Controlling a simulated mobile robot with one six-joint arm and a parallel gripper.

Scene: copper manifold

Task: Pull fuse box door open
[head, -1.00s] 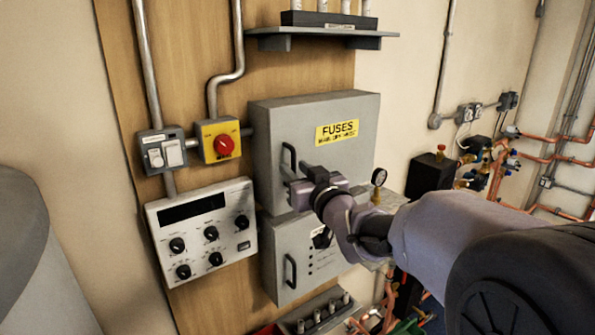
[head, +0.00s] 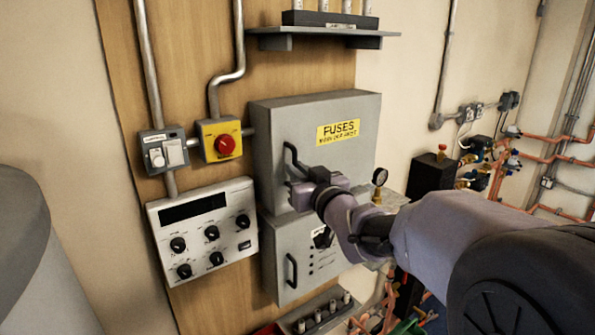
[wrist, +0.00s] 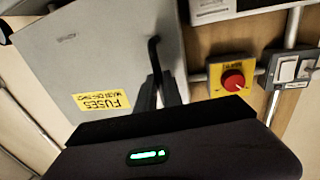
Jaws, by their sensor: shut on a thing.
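The grey fuse box (head: 310,115) hangs on the wooden panel, its door marked by a yellow FUSES label (head: 338,132). Its black handle (head: 291,156) is at the door's left side. My gripper (head: 298,192) is at the handle's lower end and shut on it. In the wrist view, the box face appears upside down, with the handle (wrist: 154,50) running down between the dark fingers of my gripper (wrist: 161,92). The fingers hide the handle's gripped end. The door looks closed or nearly so; I see no clear gap at its edge.
A yellow switch box with a red knob (head: 225,145) is just left of the fuse box. A lower grey box (head: 300,262) and a dial panel (head: 203,232) are below. A shelf (head: 322,36) is above. A gauge (head: 380,177) stands right of my wrist.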

